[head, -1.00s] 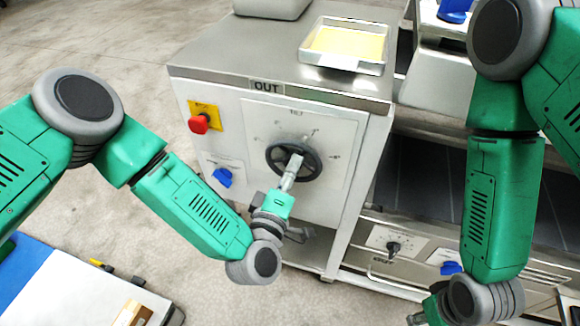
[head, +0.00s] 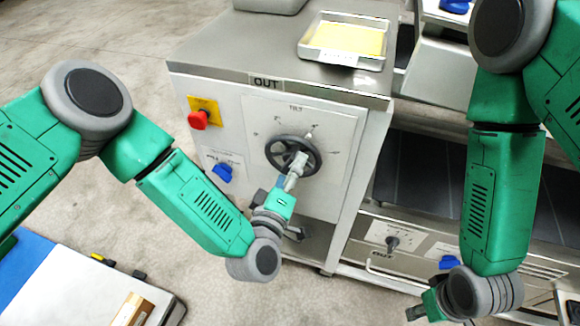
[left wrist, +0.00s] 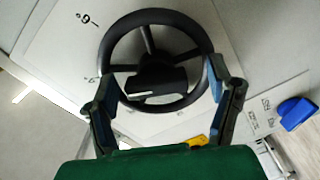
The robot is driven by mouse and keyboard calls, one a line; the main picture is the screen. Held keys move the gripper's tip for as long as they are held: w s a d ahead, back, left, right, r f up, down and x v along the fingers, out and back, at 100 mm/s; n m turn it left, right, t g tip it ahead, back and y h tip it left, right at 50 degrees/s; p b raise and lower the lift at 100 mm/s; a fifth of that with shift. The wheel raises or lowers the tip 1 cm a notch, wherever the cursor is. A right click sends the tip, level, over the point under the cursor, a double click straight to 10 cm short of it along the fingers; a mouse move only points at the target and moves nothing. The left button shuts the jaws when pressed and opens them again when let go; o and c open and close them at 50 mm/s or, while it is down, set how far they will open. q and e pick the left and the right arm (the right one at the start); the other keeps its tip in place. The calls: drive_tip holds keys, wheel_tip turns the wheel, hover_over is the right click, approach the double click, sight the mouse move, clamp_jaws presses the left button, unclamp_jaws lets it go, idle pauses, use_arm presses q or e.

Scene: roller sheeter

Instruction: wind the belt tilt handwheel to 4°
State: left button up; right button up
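The belt tilt handwheel (head: 293,154) is a dark spoked wheel on the machine's white front panel, under a TILT label. A scale is printed around it, with a small pointer at its upper right; the reading is too small to tell. In the left wrist view the handwheel (left wrist: 157,80) fills the middle. My left gripper (head: 298,162) is at the wheel's front. Its fingers (left wrist: 165,95) are spread apart on either side of the lower wheel; contact is not clear. My right gripper (head: 430,308) is low at the right, away from the wheel, its fingers small and unclear.
A red stop button (head: 198,119) on a yellow plate and a blue knob (head: 222,173) sit left of the wheel. A tray with a yellow sheet (head: 340,58) stands on the top. Another dark knob (head: 392,242) is lower right. Open floor lies left.

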use_arm(q)
drive_tip(key=shift+r, duration=0.15)
drive_tip(key=v, duration=1.1)
drive_tip(key=shift+s+a, duration=0.15)
drive_tip(key=shift+s, duration=0.2)
